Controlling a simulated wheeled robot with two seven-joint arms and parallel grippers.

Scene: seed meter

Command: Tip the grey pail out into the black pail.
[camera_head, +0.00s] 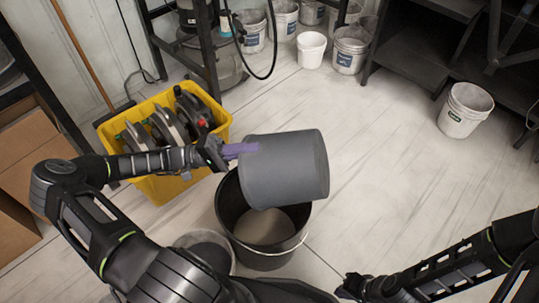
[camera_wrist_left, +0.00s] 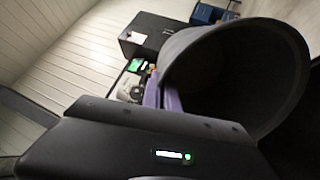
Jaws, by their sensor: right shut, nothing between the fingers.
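The grey pail (camera_head: 287,168) is tipped onto its side above the black pail (camera_head: 228,205). My left gripper (camera_head: 240,150) has purple fingers and is shut on the grey pail's rim. In the left wrist view the grey pail's wide mouth (camera_wrist_left: 235,75) shows, dark inside, with the purple fingers (camera_wrist_left: 162,98) at its edge. The black pail stands upright on the floor with a wire handle, and a pale beige material (camera_head: 263,226) lies in it. The grey pail hides part of its opening. My right gripper (camera_head: 350,288) is shut and empty, low at the bottom of the head view.
A yellow crate (camera_head: 165,188) with dark machine parts stands left of the black pail. Another grey bucket (camera_head: 205,240) is beside the black pail, partly behind my arm. White buckets (camera_head: 311,50) stand at the back, and one (camera_head: 465,110) at right.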

